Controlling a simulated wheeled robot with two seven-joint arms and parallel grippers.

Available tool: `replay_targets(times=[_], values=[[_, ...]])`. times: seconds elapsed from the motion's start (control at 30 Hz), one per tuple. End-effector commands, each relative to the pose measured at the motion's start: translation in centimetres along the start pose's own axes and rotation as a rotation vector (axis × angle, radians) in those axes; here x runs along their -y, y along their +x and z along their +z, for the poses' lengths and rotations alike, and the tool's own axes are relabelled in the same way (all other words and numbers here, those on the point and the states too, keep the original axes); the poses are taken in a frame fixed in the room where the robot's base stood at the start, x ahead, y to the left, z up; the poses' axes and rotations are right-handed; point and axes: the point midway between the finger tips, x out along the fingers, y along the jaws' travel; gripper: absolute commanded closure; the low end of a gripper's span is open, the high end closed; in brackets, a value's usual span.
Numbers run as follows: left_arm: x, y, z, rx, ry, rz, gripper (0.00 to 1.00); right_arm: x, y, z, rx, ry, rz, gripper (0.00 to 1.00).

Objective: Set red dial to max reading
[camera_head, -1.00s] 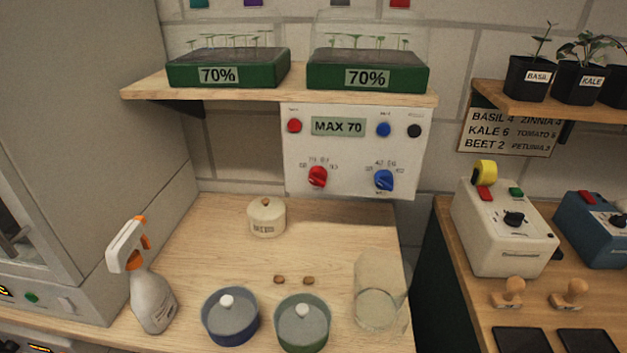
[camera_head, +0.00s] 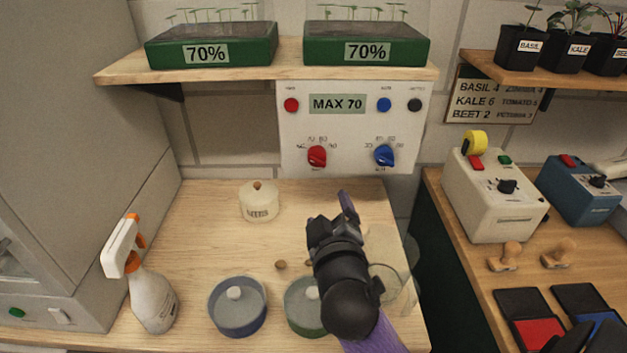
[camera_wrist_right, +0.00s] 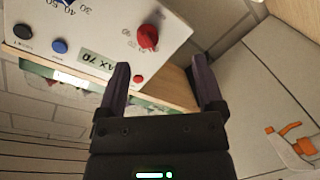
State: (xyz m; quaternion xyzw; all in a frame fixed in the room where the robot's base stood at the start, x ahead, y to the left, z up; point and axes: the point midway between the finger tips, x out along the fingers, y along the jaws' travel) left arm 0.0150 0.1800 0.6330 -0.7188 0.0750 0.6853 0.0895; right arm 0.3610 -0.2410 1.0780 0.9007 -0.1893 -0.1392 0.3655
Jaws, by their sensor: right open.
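The red dial (camera_head: 317,156) is on the lower left of a white control panel (camera_head: 350,130) on the back wall; it also shows in the right wrist view (camera_wrist_right: 147,38). Its scale numbers are too small to read surely. The panel's display (camera_head: 337,104) reads MAX 70. A blue dial (camera_head: 384,155) sits to its right. My right gripper (camera_head: 334,208) is open and empty, below and in front of the panel, apart from the dial. In the right wrist view its two fingers (camera_wrist_right: 162,78) are spread, with the red dial beyond them. My left gripper is not in view.
A shelf (camera_head: 270,62) with two green 70% seedling trays overhangs the panel. A lidded cream pot (camera_head: 259,202), a spray bottle (camera_head: 150,290), a blue pot (camera_head: 238,318), a green pot (camera_head: 297,318) and a glass jar (camera_head: 400,262) stand on the counter (camera_head: 200,230).

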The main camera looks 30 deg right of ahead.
Motion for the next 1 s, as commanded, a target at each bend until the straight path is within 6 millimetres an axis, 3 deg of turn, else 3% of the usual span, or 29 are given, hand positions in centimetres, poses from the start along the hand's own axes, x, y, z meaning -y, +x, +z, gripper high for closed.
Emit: replay_targets(times=[0.1,0.5,0.9,0.93,1.0], values=[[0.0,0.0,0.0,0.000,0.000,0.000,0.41,-1.6,1.1,-1.9,-0.080,-0.052,0.084,0.14],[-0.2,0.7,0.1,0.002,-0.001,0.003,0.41,-2.2,9.3,-2.5,-0.079,-0.054,0.084,0.14],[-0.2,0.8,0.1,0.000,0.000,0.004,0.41,-2.3,10.5,-2.6,-0.078,-0.052,0.081,0.14],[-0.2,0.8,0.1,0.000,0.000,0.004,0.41,-2.3,10.5,-2.6,-0.077,-0.052,0.081,0.16],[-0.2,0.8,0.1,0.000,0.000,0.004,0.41,-2.3,10.5,-2.6,-0.077,-0.052,0.081,0.31]])
